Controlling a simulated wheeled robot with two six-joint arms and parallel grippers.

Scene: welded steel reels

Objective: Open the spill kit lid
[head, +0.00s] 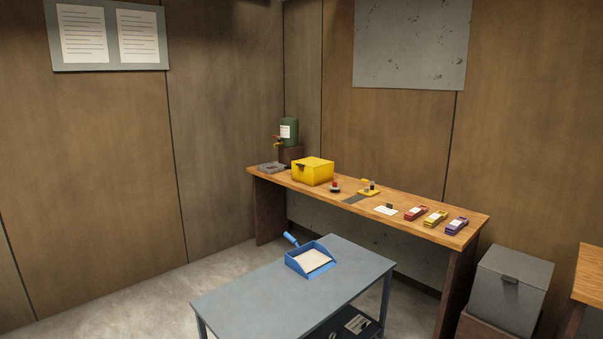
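A yellow box (313,172) with a dark latch stands on the wooden bench (420,222) along the back wall. Its lid is shut. A grey box (511,286) with a dark latch on its front stands at the lower right, on a brown base, also with its lid shut. I cannot read a label on either box, so I cannot tell which is the spill kit. Neither of my grippers is in view.
A grey table (262,303) with a blue dustpan (310,260) stands in front of the bench. Floor (170,300) is clear at left.

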